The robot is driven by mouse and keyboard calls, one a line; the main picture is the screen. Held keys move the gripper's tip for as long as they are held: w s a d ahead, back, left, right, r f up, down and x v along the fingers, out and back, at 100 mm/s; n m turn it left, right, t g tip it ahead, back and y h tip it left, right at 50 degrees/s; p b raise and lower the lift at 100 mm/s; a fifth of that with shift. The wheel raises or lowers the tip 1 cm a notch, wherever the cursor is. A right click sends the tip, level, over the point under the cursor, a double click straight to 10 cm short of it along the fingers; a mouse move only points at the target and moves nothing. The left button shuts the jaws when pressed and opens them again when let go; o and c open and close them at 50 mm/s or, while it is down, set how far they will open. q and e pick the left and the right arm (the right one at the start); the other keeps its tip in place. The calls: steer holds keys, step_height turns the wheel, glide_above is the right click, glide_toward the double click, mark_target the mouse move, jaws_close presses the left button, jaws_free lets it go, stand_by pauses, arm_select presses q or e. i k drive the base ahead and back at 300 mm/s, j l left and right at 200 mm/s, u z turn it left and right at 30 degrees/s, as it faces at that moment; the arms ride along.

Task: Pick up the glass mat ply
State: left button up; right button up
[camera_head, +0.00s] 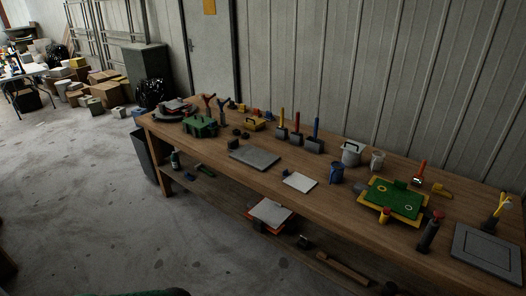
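A wooden workbench (215,165) runs from the middle left to the lower right. A small white sheet (299,181) lies flat near its front edge, and may be the glass mat ply. Another pale sheet (271,212) lies on the lower shelf, on something red-edged. A grey flat slab (254,157) lies left of the white sheet on the bench. I cannot tell for certain which sheet is the glass mat ply. Neither of my grippers is in view.
A green mould-like block in a yellow tray (368,201) and a grey framed panel (487,249) sit to the right. A blue cup (336,173) and white bucket (351,153) stand behind the white sheet. Scrapers line the back. Open concrete floor (90,190) lies left.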

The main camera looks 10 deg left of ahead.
mark_target(301, 183)
steer(key=i+j+u, duration=0.2)
steer(key=i+u, duration=0.6)
steer(key=i, duration=0.15)
steer(key=i+u, duration=0.4)
steer(key=i+l+u, duration=0.4)
steer(key=i, duration=0.15)
steer(key=i+j+z, duration=0.1)
steer(key=i, duration=0.4)
steer(key=i+j+z, duration=0.15)
steer(key=i, duration=0.3)
steer(key=i+l+z, duration=0.1)
steer(key=z, duration=0.3)
steer(key=i+z, duration=0.25)
steer(key=z, duration=0.2)
steer(key=i+z, duration=0.15)
steer(key=z, duration=0.25)
steer(key=i+z, duration=0.2)
steer(key=z, duration=0.25)
steer(key=i+j+z, duration=0.15)
steer(key=z, duration=0.25)
